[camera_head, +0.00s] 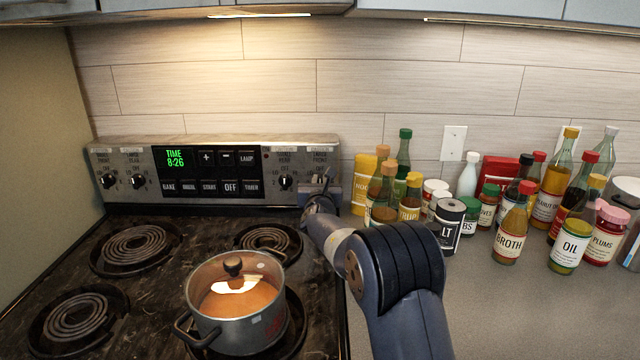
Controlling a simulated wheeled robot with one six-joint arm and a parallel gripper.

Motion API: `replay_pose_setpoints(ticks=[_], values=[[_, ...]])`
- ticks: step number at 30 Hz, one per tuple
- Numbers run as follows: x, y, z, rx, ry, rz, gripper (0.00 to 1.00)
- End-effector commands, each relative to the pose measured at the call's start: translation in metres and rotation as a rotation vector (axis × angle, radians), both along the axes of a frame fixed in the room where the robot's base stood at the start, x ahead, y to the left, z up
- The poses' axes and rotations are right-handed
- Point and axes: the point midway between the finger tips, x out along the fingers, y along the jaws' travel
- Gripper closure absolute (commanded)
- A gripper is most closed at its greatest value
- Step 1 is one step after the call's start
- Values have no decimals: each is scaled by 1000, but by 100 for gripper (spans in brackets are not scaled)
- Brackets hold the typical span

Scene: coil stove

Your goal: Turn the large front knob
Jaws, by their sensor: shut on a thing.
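The control panel (130,195) of the stove stands upright at the back of the cooktop. The large front knob is at the panel's right end, under a label (320,156) that seems to read "LARGE FRONT". My gripper (322,188) reaches that spot from the front right and is shut on the knob. The knob itself is hidden behind the gripper, so its angle cannot be seen. The neighbouring small rear knob (286,183) is visible just left of my gripper, apart from it.
Two more knobs, (107,181) and (138,181), sit at the panel's left. A lidded pot (222,335) stands on the front right burner, close to my arm. Bottles and jars, including a broth bottle (510,240), crowd the counter on the right. The front counter is clear.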

Motion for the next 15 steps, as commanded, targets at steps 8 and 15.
replay_pose_setpoints(ticks=[8, 15], values=[[0, -3, -6, 130, -2, 0, 100], [0, -7, -8, 336, -3, 0, 100]])
